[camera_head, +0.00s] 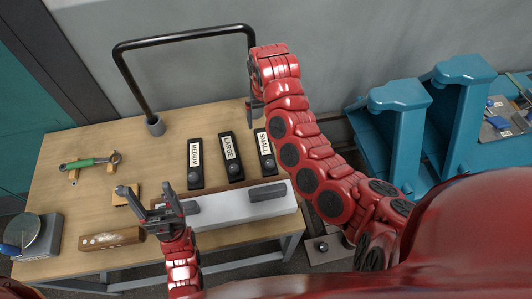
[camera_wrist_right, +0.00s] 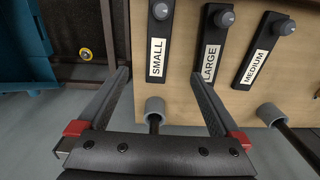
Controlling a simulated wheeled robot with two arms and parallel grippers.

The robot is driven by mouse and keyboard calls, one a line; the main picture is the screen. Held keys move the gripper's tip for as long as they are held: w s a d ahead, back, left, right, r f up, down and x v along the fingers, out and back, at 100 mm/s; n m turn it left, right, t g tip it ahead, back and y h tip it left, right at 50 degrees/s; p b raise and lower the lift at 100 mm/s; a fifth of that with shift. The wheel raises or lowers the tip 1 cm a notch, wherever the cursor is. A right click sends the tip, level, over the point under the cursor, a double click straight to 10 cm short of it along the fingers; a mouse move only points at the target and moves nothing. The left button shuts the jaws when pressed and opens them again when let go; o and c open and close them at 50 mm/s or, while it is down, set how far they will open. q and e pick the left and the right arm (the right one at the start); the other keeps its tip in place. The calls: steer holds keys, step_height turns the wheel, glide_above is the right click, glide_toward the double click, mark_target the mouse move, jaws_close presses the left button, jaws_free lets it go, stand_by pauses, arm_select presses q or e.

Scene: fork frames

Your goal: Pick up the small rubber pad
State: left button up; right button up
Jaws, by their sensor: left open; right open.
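Three black strips with round knobs lie in a row on the wooden table: the one labelled SMALL (camera_head: 265,152) at the right, the LARGE one (camera_head: 231,157) in the middle and the MEDIUM one (camera_head: 195,164) at the left. They also show in the right wrist view, with the SMALL strip (camera_wrist_right: 158,42) nearest the table's left edge there. I cannot tell whether the SMALL strip is itself the rubber pad. My right gripper (camera_wrist_right: 160,76) is open and empty, its fingertips above the table edge near the SMALL strip. My left gripper (camera_head: 146,188) is open and empty over the table's front left.
A black bent tube (camera_head: 185,41) stands at the back. A green-handled tool (camera_head: 88,162), a wooden block (camera_head: 112,238) and a grey device (camera_head: 42,238) are left. Blue stands (camera_head: 395,125) are right.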

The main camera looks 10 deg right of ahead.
steer(key=p, duration=0.1)
glide_above(266, 153)
step_height(266, 153, down, 11)
steer(key=shift+w, duration=0.1)
steer(key=shift+f, duration=0.45)
steer(key=shift+f+p, duration=0.45)
steer(key=shift+p, duration=0.05)
steer(key=shift+f, duration=2.2)
steer(key=shift+c, duration=0.2)
jaws_close()
